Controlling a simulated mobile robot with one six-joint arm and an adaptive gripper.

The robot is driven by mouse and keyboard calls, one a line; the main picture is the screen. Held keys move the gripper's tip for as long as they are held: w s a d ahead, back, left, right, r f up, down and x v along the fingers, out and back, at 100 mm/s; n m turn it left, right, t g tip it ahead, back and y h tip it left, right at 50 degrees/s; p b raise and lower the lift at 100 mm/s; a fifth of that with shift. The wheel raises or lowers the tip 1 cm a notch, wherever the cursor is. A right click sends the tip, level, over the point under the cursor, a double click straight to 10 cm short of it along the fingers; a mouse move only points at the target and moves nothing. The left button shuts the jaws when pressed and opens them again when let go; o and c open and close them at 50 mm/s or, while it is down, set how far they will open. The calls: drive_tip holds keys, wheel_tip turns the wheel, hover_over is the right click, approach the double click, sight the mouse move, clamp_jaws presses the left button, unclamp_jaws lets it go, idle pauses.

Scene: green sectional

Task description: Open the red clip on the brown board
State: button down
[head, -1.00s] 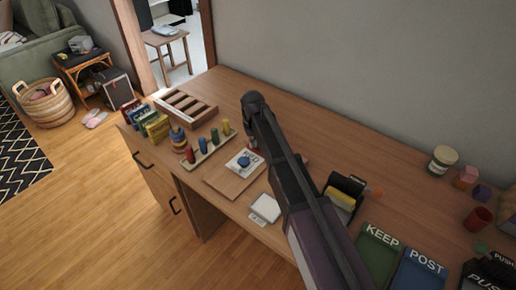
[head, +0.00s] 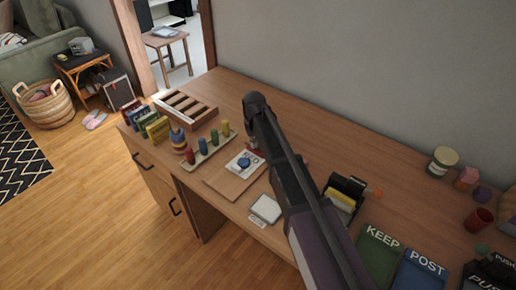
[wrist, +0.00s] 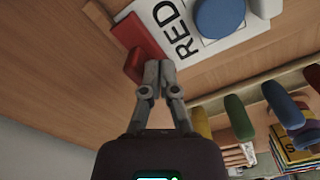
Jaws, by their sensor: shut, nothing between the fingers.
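The red clip (wrist: 142,42) sits at the edge of a white card (wrist: 213,32) marked RED, with a blue disc (wrist: 220,17) on it. My gripper (wrist: 159,66) is shut and empty, its fingertips right beside the clip's lower end; I cannot tell whether they touch. In the head view the card (head: 238,170) lies on the brown board (head: 222,186), with the blue disc (head: 244,163) on it. Only a bit of red shows there beside my arm, which hides my gripper and most of the clip area.
Pegs on a strip (head: 212,153) and a slotted wooden tray (head: 186,108) stand left of the board. A white pad (head: 266,208) lies in front. A black holder (head: 344,192) and KEEP (head: 380,248) and POST (head: 420,270) trays are to the right.

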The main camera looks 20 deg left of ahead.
drive_tip(key=shift+w+d, duration=0.2)
drive_tip(key=shift+w, duration=0.6)
drive_tip(key=shift+s+r, duration=0.1)
drive_tip(key=shift+s+a+r+p, duration=0.2)
drive_tip(key=shift+s+r+p, duration=0.3)
drive_tip(key=shift+s, duration=0.2)
idle(0.6)
wheel_tip(320, 180, up, 6)
drive_tip(key=p, duration=0.6)
idle(0.3)
idle(0.5)
